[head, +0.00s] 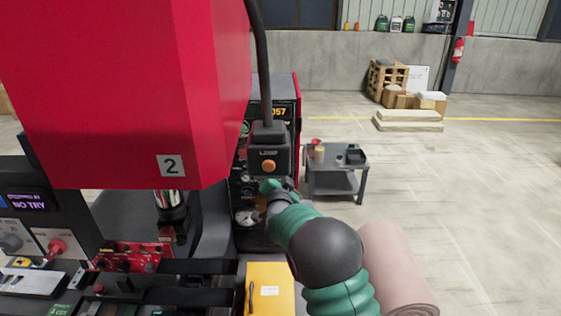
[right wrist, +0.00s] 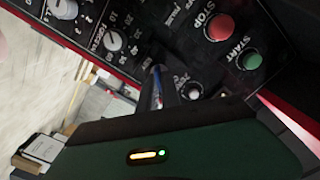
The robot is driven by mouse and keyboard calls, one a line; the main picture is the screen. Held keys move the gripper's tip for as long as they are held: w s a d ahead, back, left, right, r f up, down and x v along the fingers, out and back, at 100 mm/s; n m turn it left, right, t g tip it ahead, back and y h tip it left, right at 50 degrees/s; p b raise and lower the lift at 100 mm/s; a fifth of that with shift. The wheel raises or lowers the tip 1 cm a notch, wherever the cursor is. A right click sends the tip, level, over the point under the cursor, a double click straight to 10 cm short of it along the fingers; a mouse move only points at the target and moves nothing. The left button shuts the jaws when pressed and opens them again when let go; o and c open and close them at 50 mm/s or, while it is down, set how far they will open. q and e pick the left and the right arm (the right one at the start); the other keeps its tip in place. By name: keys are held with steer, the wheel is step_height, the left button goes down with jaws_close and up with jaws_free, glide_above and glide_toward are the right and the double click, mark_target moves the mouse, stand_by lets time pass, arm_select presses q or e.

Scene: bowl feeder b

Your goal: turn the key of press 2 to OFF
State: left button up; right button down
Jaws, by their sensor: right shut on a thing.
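My right gripper (head: 272,188) reaches the cabinet front in the head view. Its dark fingers (right wrist: 168,88) also show in the right wrist view, against the panel beside a small dial (right wrist: 191,89). It is shut on the key, which the fingers mostly hide; the key's position is unreadable. My left gripper is out of view.
A hanging pendant (head: 268,150) with an orange button is just above my right gripper. A grey cart (head: 337,178) stands to the right. A yellow folder (head: 270,288) lies below. Open floor extends on the right.

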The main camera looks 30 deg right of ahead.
steer(key=shift+w+a+f+n, duration=0.1)
steer(key=shift+a+f+n, duration=0.2)
steer(key=n+p, duration=0.1)
steer(key=n, duration=0.3)
steer(key=shift+n, duration=0.4)
steer(key=n+p, duration=0.1)
steer(key=n, duration=0.2)
steer(key=shift+a+n, duration=0.1)
steer(key=shift+n, duration=0.3)
steer(key=c, duration=1.7)
jaws_free()
steer(key=shift+r, duration=0.1)
steer(key=shift+o, duration=1.1)
steer(key=shift+w, duration=0.1)
steer(key=shift+w+r, duration=0.1)
